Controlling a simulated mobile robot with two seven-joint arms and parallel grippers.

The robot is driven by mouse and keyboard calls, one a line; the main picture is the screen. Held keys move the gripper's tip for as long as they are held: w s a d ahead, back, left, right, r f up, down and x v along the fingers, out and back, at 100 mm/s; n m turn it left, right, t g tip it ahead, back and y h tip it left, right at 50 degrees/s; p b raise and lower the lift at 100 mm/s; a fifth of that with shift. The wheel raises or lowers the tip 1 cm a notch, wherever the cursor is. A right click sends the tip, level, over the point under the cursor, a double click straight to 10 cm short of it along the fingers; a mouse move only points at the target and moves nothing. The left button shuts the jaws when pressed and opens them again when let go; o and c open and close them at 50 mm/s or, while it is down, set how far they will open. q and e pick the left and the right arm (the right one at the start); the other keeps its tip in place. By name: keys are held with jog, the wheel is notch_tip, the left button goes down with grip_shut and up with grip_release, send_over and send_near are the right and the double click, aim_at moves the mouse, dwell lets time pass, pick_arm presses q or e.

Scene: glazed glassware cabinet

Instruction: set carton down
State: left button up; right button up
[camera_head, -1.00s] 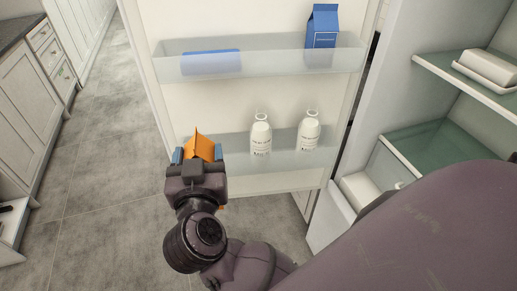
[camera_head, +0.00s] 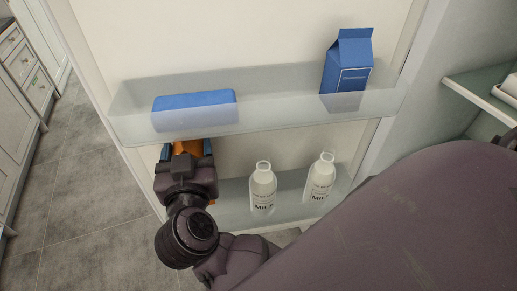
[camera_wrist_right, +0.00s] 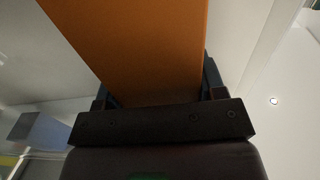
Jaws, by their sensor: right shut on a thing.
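An orange carton (camera_head: 187,147) is held by my right gripper (camera_head: 186,153) at the left end of the lower door shelf (camera_head: 232,190). The gripper is shut on it, with a blue-tipped finger on each side. The upper door shelf covers the carton's top, and my gripper hides most of its lower part. In the right wrist view the carton (camera_wrist_right: 145,40) fills the space between the fingers. I cannot tell whether its base touches the shelf. My left gripper is not in view.
Two white milk bottles (camera_head: 263,188) (camera_head: 320,177) stand on the lower door shelf, right of my gripper. The upper shelf (camera_head: 270,110) holds a low blue box (camera_head: 195,109) and an upright blue carton (camera_head: 347,65). A fridge shelf (camera_head: 483,92) is at the right.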

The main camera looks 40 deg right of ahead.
jog(key=shift+w, duration=0.1)
notch_tip(320, 180, down, 5)
jog(key=shift+b, duration=0.75)
jog(key=shift+f+b, duration=0.65)
jog(key=shift+f, duration=1.95)
jog(key=o, duration=1.6)
